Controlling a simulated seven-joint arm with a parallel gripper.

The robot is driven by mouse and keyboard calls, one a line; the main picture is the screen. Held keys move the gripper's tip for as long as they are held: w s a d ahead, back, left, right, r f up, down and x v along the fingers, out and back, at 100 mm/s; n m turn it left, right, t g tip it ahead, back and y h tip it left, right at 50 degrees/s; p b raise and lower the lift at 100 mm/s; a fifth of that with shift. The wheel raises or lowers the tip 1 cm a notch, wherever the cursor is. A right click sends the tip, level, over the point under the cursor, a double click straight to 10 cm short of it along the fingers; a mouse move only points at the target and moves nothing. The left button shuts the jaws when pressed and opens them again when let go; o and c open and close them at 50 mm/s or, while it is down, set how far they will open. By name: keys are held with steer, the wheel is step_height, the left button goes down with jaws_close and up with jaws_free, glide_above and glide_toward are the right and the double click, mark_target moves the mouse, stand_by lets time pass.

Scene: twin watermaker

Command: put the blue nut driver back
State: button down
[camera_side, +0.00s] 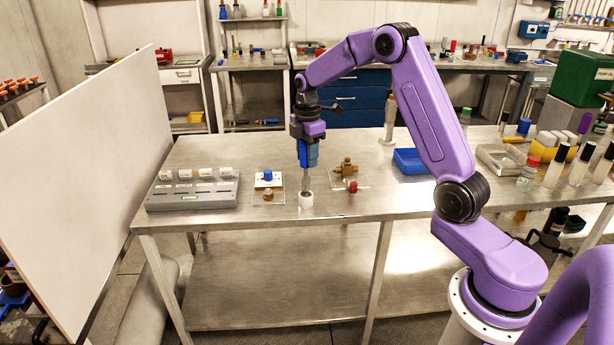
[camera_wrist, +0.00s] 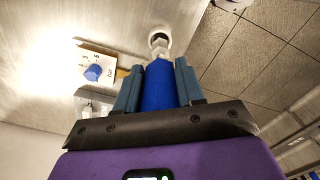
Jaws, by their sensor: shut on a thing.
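My gripper (camera_side: 308,142) is shut on the blue nut driver (camera_side: 312,156), with its fingers on either side of the blue handle. The nut driver hangs upright, its metal shaft pointing down. In the wrist view its blue handle (camera_wrist: 158,88) sits between the two fingers, and the pale shaft runs toward a round white holder (camera_wrist: 158,39). In the side view this white holder (camera_side: 306,201) stands near the table's front edge, directly under the shaft. The shaft's tip meets the holder's top; I cannot tell how far it is inside.
Left of the holder is a plate with a blue knob (camera_side: 268,176), then a grey block with several white-capped slots (camera_side: 194,192). Right are a brass fitting (camera_side: 346,168), a red knob (camera_side: 353,187) and a blue tray (camera_side: 411,161). A white panel (camera_side: 95,180) stands left.

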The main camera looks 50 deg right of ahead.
mark_target(307, 176)
steer(key=shift+f, duration=2.5)
steer(key=shift+f, duration=0.1)
steer(key=c, duration=0.7)
jaws_free()
